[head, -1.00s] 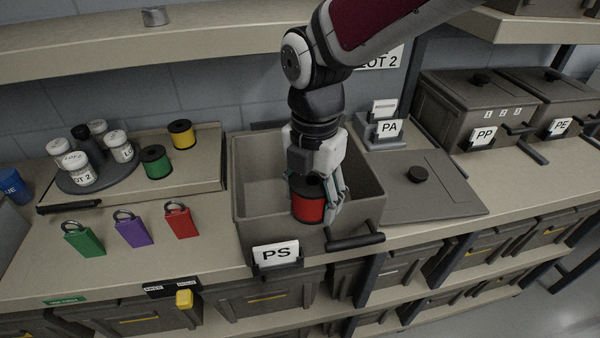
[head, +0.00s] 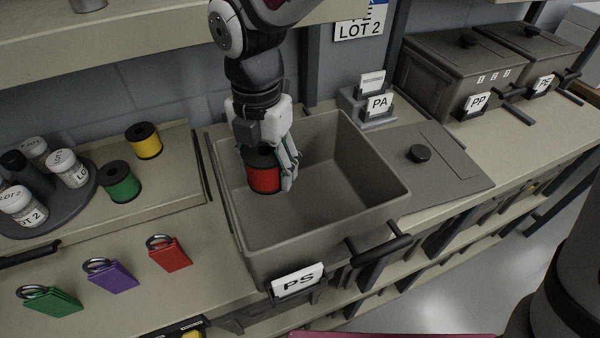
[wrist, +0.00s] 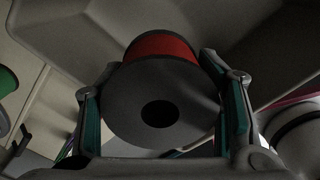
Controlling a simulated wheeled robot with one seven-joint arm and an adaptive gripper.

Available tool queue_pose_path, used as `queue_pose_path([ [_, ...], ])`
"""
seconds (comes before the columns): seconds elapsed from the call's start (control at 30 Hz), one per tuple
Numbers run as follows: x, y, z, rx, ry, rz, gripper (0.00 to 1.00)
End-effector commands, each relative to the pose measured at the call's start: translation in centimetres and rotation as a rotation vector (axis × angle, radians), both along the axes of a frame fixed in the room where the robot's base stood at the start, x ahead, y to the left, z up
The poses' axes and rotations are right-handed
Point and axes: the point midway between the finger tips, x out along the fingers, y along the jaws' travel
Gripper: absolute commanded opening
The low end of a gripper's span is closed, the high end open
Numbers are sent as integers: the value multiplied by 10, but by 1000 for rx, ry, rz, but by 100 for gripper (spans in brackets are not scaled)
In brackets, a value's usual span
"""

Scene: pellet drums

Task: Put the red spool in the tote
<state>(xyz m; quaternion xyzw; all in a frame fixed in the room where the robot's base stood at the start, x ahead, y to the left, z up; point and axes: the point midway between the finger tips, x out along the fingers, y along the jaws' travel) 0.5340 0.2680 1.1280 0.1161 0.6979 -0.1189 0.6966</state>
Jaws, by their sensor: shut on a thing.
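The red spool (head: 264,179) has black end flanges and is held by my gripper (head: 270,172). In the wrist view the spool (wrist: 160,95) sits between my two fingers, its dark flange with a centre hole facing the camera. The tote (head: 368,222) is the open grey-brown bin labelled PS. My gripper and the spool are over the tote's opening, toward its left side. How high the spool is above the tote floor is hard to tell. The visible inside of the tote is otherwise empty.
A green spool (head: 120,183) and a yellow spool (head: 145,141) stand on a raised board at left, beside a turntable of white-capped jars. Green, purple and red padlocks (head: 170,254) lie in front. A lid (head: 446,166) with a black knob lies right of the tote.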

Motion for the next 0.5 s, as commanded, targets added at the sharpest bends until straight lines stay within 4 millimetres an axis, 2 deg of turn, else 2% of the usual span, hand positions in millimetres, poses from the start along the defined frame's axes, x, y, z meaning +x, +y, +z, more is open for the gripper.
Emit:
queue_pose_path([
  [0.33,3,0,-45,1,-1,1,27],
  [0.5,1,0,-58,1,-1,0,27],
])
